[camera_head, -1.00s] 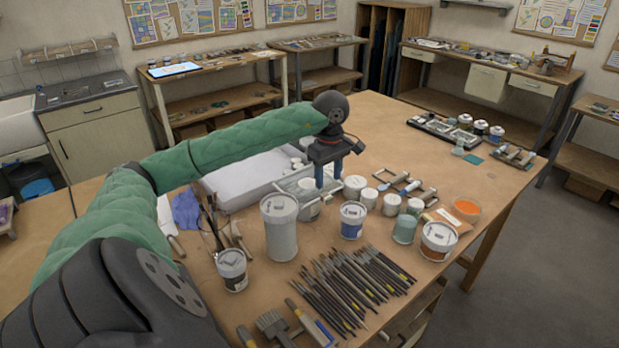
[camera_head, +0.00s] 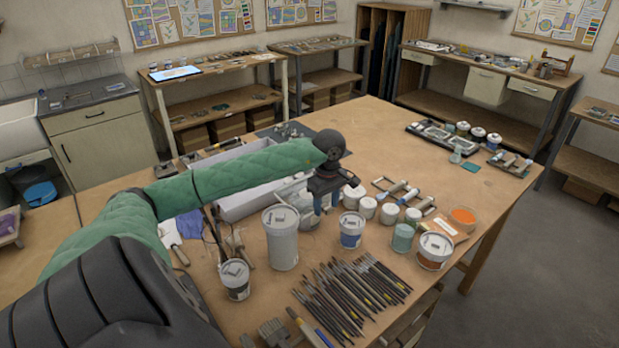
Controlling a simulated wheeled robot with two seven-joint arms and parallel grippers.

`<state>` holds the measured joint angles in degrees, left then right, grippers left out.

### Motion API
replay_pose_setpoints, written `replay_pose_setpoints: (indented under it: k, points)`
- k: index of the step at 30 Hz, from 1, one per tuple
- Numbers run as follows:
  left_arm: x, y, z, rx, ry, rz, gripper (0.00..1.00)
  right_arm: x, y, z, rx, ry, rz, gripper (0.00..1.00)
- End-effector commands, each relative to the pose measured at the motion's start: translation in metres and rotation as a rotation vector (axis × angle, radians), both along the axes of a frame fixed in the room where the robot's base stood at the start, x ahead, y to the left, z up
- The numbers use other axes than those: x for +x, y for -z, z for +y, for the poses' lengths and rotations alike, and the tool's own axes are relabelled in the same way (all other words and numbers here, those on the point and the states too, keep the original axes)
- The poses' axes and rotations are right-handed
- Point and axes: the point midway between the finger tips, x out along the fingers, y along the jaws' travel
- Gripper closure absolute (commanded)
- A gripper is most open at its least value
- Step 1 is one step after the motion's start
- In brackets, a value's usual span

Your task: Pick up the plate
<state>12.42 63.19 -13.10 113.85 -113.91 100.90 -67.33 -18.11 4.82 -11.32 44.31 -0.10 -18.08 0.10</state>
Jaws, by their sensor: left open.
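A round, shallow dish with an orange top (camera_head: 462,217) lies near the table's right front edge, and it is the most plate-like thing in view. I cannot tell for certain that it is the plate. My left gripper (camera_head: 324,205) points down over the middle of the table, left of the orange dish and apart from it. A pale grey object (camera_head: 297,193) beside the fingers is partly hidden by my arm. My right gripper is out of view.
Many brushes (camera_head: 350,295) lie in front. A pale tray (camera_head: 240,205) is partly behind my arm. The table's back middle (camera_head: 380,140) is clear.

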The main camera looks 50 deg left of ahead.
Motion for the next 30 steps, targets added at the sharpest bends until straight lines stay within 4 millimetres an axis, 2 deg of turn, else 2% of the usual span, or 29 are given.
replay_pose_setpoints:
  k: [4, 11, 12, 23, 30]
  points:
    - [0.000, 0.000, 0.000, 0.000, 0.000, 0.000, 0.53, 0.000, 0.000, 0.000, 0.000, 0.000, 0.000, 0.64]
    - [0.000, 0.000, 0.000, 0.000, 0.000, 0.000, 0.98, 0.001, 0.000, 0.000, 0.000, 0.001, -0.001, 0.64]
    - [0.000, 0.000, 0.000, 0.000, 0.000, 0.000, 1.00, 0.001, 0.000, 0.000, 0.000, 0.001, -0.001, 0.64]
    - [0.001, -0.008, 0.000, 0.002, 0.001, -0.002, 1.00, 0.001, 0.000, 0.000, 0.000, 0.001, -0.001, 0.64]
    - [0.001, -0.044, 0.001, 0.004, 0.000, -0.004, 1.00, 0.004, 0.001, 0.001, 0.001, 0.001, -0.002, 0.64]
